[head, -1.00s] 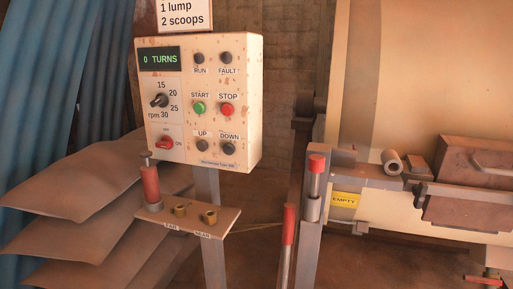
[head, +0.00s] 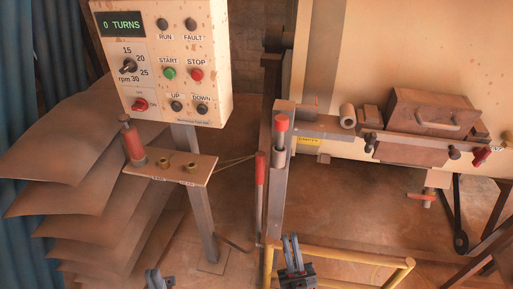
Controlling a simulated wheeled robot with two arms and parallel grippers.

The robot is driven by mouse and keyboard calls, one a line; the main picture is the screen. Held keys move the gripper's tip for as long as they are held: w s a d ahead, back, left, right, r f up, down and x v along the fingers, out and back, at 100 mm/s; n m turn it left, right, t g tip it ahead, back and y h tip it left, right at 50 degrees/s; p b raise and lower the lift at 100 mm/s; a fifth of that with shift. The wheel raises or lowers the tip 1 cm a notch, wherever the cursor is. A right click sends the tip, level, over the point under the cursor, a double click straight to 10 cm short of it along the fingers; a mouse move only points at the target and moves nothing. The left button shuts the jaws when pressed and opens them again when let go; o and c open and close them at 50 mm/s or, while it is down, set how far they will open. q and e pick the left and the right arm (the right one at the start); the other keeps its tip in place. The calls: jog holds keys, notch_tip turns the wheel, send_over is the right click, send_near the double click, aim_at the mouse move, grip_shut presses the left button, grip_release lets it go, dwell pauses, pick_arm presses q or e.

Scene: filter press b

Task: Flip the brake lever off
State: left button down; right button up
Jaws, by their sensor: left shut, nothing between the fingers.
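A long lever with a red grip (head: 261,168) stands upright beside the grey post, left of the drum. A second red-topped handle (head: 281,123) sits in a metal sleeve on that post. No label shows which one is the brake lever. My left gripper (head: 153,271) is shut and empty at the bottom edge, well below and left of both handles. My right gripper (head: 292,240) points up below the post, apart from both handles. Its fingers lie close together; whether they are fully shut is unclear.
The control box (head: 165,60) reads 0 TURNS. A shelf (head: 199,170) holds a red-handled pin (head: 131,142) and brass sockets. The large pale drum (head: 400,45) has a brown hatch (head: 425,110). A yellow rail (head: 350,265) stands low near my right gripper.

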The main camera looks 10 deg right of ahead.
jog(key=w+a+n+g, duration=0.1)
jog(key=w+a+g, duration=0.1)
jog(key=a, duration=0.1)
jog(key=w+a+n+g+y, duration=0.1)
jog(key=w+a+g, duration=0.1)
jog(key=a, duration=0.1)
jog(key=w+a+n+g+p, duration=0.1)
jog(key=w+a+n, duration=0.1)
jog(key=a, duration=0.1)
jog(key=shift+w+f+g, duration=0.15)
jog(key=shift+f+g, duration=0.1)
jog(key=shift+g, duration=0.15)
grip_shut()
jog(key=w+a+f+n+g+h, duration=0.1)
jog(key=w+a+n+g, duration=0.1)
jog(key=w+a, duration=0.1)
jog(key=g+h+p, duration=0.3)
jog(key=h+p, duration=0.1)
jog(key=h, duration=1.3)
send_near(261, 160)
jog(key=w+p, duration=0.2)
jog(key=w, duration=0.1)
jog(key=w+d+p, duration=0.1)
jog(key=w, duration=0.1)
jog(key=shift+w+p, duration=0.25)
jog(key=shift+p, duration=0.15)
jog(key=shift+w+d+f, duration=0.1)
jog(key=shift+w+f, duration=0.05)
jog(key=shift+w, duration=0.5)
